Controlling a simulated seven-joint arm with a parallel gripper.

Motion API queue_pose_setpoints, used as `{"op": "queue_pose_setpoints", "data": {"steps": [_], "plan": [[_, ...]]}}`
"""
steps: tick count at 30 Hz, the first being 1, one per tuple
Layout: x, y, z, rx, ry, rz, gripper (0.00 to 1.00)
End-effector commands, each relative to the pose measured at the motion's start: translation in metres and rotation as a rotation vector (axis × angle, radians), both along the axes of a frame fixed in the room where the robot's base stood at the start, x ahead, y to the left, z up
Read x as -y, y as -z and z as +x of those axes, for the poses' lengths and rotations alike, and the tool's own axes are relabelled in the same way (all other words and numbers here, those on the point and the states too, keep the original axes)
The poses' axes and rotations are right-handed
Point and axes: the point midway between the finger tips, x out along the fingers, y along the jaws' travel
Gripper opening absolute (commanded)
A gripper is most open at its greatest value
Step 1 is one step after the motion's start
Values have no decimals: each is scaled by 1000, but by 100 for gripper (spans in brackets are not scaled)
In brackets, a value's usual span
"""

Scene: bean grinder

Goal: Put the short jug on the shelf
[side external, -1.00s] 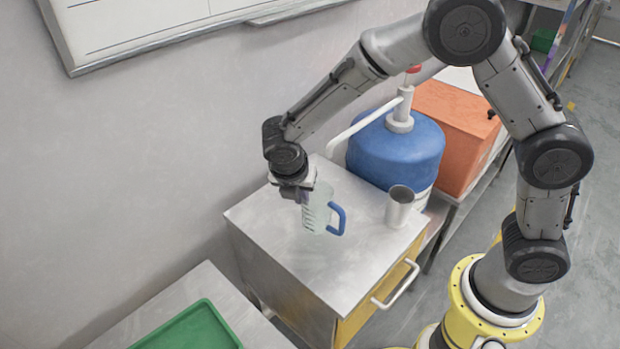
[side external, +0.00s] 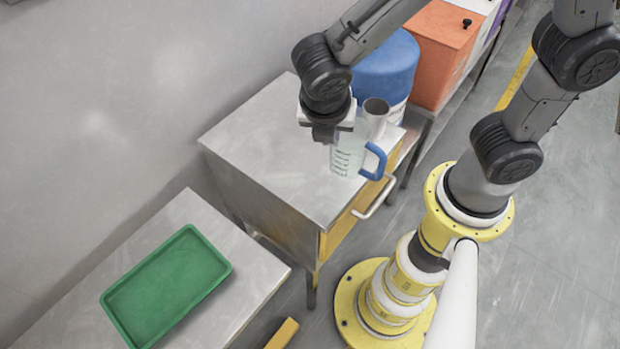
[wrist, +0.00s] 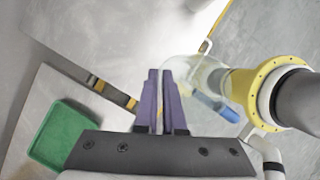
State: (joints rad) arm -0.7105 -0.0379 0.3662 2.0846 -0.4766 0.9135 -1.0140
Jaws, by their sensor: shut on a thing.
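A clear jug with measuring marks and a blue handle (side external: 349,158) hangs upright from my gripper (side external: 332,137) over the right part of the metal cabinet top (side external: 262,130). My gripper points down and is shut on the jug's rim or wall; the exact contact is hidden. In the wrist view the purple fingers (wrist: 160,98) are close together, with the clear jug (wrist: 195,72) just right of them and its blue handle (wrist: 215,108) lower right. A metal cup (side external: 376,112) stands behind the jug, partly hidden. I cannot tell which surface is the shelf.
A green tray (side external: 222,268) lies on a lower metal table at the left. A blue-topped container (side external: 388,62) and an orange box (side external: 438,50) stand behind the cabinet. The cabinet's left part is clear. A white handle (side external: 376,200) sticks out from its front.

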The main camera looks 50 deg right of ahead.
Motion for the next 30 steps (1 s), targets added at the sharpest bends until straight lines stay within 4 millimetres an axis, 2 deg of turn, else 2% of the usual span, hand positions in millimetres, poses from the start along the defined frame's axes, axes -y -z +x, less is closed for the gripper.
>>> {"op": "queue_pose_setpoints", "data": {"steps": [3, 6, 10, 13, 17, 26, 30], "plan": [[16, -18, -30, 3, -7, 3, 0], [26, -28, -48, 3, -15, 3, 0], [33, -37, -62, 2, -29, 3, 0], [33, -43, -63, 0, -40, 2, 0], [25, -38, -49, -5, -46, -3, 0], [-1, -8, 12, -5, -45, -2, 0], [-10, 16, 34, -8, -48, -4, 0]]}}
